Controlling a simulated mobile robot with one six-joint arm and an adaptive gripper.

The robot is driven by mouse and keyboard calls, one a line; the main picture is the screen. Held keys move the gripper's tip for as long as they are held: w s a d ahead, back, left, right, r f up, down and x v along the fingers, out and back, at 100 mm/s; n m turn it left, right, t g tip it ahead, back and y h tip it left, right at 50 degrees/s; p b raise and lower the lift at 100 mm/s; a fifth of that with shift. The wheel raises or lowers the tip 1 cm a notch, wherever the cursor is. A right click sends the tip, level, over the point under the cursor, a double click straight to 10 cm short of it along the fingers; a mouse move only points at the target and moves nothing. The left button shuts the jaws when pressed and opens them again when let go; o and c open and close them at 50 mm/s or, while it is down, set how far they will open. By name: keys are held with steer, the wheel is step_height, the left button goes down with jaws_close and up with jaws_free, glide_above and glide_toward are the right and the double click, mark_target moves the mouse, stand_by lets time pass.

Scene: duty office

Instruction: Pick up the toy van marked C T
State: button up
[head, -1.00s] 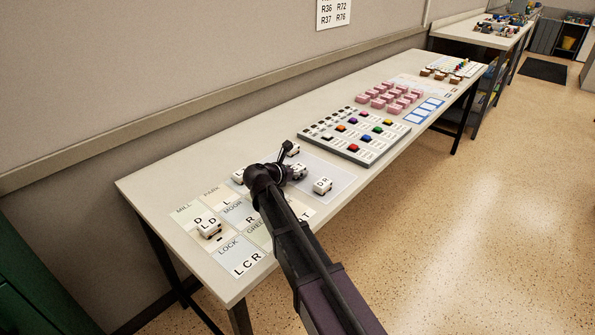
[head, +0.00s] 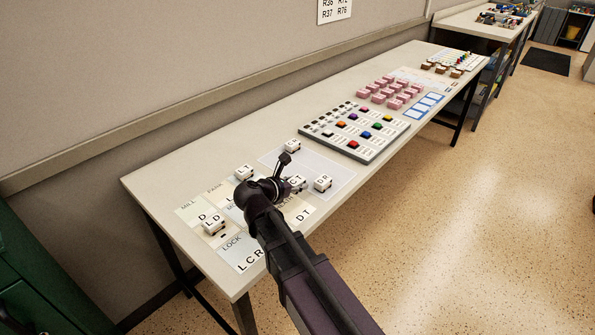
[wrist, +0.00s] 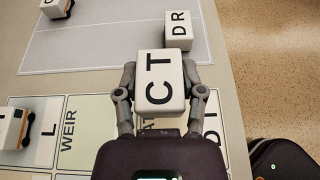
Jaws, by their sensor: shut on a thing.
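The white toy van marked C T (wrist: 160,82) sits between the two fingers of my gripper (wrist: 160,95) in the wrist view, with a finger against each side. In the head view the van (head: 298,182) shows partly behind my gripper (head: 290,184), near the edge of the pale grey sheet. Whether it touches the sheet or is lifted is hard to tell. My gripper is shut on it. The van marked D R (wrist: 179,30) stands just beyond it, apart from it.
Vans marked L T (head: 244,172) and L D (head: 212,225) stand on the lettered cards at left. Another van (head: 292,146) is at the grey sheet's (head: 335,172) far side. A button board (head: 355,130) and pink blocks (head: 390,92) lie farther along the table.

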steer(key=shift+s+r, duration=0.15)
steer(key=shift+s, duration=1.45)
